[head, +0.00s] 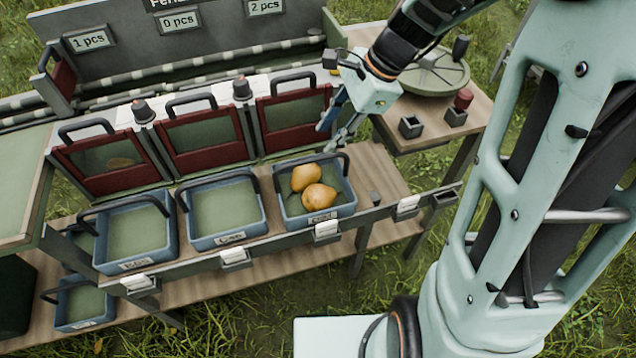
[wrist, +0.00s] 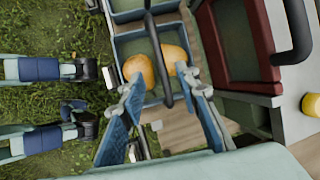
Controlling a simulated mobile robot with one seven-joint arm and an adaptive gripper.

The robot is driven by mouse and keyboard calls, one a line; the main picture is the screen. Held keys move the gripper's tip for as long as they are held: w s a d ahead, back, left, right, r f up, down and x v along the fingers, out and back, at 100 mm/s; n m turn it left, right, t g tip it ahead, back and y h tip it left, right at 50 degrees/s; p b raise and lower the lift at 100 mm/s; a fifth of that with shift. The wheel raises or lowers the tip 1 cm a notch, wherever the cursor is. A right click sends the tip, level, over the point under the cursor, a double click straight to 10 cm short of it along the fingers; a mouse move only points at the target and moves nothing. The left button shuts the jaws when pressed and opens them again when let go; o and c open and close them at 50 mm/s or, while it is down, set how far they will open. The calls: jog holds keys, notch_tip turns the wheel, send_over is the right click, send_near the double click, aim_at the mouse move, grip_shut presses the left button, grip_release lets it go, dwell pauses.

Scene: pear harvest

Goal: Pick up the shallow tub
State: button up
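Three blue tubs with dark arched handles stand in a row on the wooden bench: a left tub (head: 152,262), a middle tub (head: 232,238) and a right tub (head: 322,222). The left and middle tubs look empty. The right tub holds two yellow-brown pears (head: 304,177) (head: 320,197). I cannot tell which tub the task calls shallow. My gripper (head: 334,132) is above the back right of the right tub, pointing down. In the wrist view my gripper (wrist: 163,84) is open, with the right tub's dark handle (wrist: 157,60) showing between its fingers; contact cannot be told.
Red-framed gates (head: 203,158) with dark handles stand behind the tubs. Another blue tub (head: 84,325) is on the lower shelf at left. A side table at right carries a round green dish (head: 436,75) and small dark cups (head: 410,127). Grass surrounds the bench.

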aim_at(313, 158)
jog(key=b+x, duration=0.1)
jog(key=x, duration=0.4)
jog(key=shift+a+f, duration=0.1)
jog(key=shift+f, duration=0.1)
jog(key=shift+d+b+x, duration=0.1)
jog(key=shift+b+x, duration=0.3)
jog(key=shift+x, duration=0.9)
jog(key=shift+d+b+x, duration=0.15)
jog(key=shift+b+x, duration=0.2)
jog(key=shift+x, duration=0.95)
jog(key=shift+w+f, duration=0.1)
jog(key=shift+f, duration=0.25)
jog(key=shift+c, duration=0.5)
grip_shut()
jog(key=shift+r, duration=0.1)
